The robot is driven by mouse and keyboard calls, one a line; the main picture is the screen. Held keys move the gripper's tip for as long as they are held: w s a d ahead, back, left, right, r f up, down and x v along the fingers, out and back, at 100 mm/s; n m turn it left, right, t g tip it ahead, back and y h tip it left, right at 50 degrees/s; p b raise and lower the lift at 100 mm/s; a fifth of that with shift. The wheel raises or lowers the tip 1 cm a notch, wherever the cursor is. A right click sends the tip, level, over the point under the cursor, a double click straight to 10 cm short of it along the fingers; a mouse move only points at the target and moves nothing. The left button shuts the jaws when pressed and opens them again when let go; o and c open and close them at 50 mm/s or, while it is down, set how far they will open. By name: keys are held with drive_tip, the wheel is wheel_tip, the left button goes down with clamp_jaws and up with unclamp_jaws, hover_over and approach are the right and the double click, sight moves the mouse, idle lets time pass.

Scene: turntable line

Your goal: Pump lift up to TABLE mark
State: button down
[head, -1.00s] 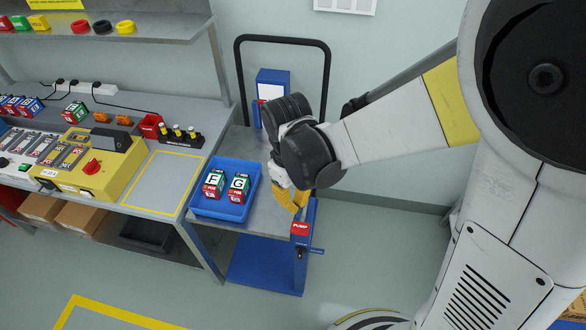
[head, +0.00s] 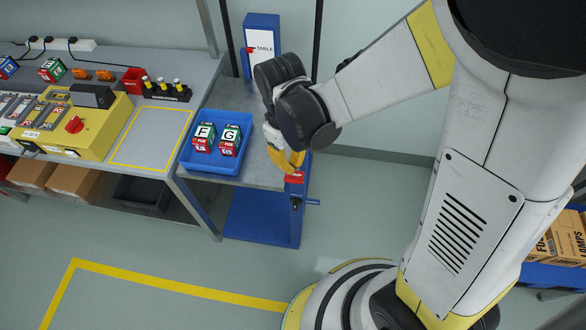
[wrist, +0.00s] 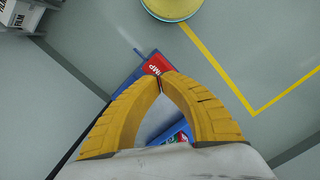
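The lift is a blue cart with a grey top (head: 262,178), standing beside the workbench. A blue mast (head: 262,20) behind it carries a white plate marked TABLE (head: 264,60). A small red pointer (head: 249,50) shows at the plate's left edge, close to the level of the word; exact alignment is too small to tell. The red pump pad (head: 294,178) tops a blue post at the lift's front right corner. My gripper (head: 292,170) is right above it. In the wrist view its yellow fingertips (wrist: 161,78) meet, empty, at the red PUMP pad (wrist: 156,64); contact cannot be told.
A blue tray (head: 210,168) with two boxes marked F and G sits on the lift top. The workbench on the left has a yellow-outlined empty area (head: 152,137) and a yellow machine (head: 75,130). A yellow floor line (head: 180,284) runs across open floor in front.

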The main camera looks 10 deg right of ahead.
drive_tip(key=shift+d+f+b, duration=0.1)
drive_tip(key=shift+f+b, duration=0.3)
drive_tip(key=shift+f, duration=0.6)
